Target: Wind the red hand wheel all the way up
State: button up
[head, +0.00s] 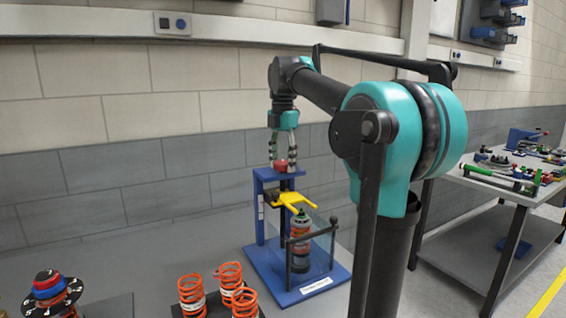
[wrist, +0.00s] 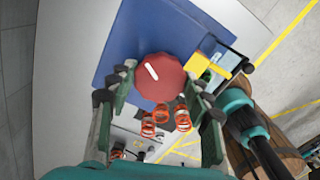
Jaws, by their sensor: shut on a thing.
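The red hand wheel (head: 284,166) sits on top of the blue fixture frame (head: 258,212). In the wrist view the red wheel (wrist: 160,77) fills the middle, with a white mark on its top face. My gripper (head: 284,160) points straight down over the wheel. Its fingers are on both sides of the wheel's rim and shut on it, also in the wrist view (wrist: 157,84). Below the wheel, a yellow fork (head: 289,199) sits above a strut with a spring (head: 300,232), behind a clear guard. The strut is partly hidden by the guard and its black post.
Several loose orange springs (head: 230,285) stand on a plate at the front. A black and red strut mount (head: 50,287) lies at the left. A second bench (head: 490,180) with tools stands at the right. The wall is close behind the fixture.

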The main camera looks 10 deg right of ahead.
aim_at(283, 162)
jog(key=shift+n, duration=0.9)
jog(key=n, duration=0.4)
jog(key=o, duration=1.1)
jog(key=shift+r, duration=3.5)
